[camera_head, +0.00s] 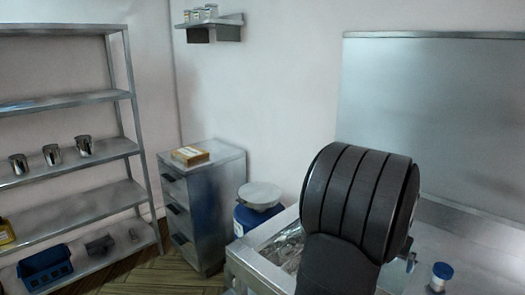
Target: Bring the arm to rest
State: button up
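A thick dark ribbed part of my own arm (355,200) rises from the bottom edge in the head camera view, right of the middle. Nothing held can be seen.
A drawer cabinet (215,190) and shelving (75,208) stand further left.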

jog(key=w+a, duration=0.2)
jog(key=a, duration=0.3)
jog(key=w+a+f+n, duration=0.1)
jog(key=w+a, duration=0.2)
jog(key=a, duration=0.1)
jog(key=shift+w+a+f+n, duration=0.2)
jog(key=shift+w+a+n, duration=0.1)
jog(key=shift+a, duration=0.1)
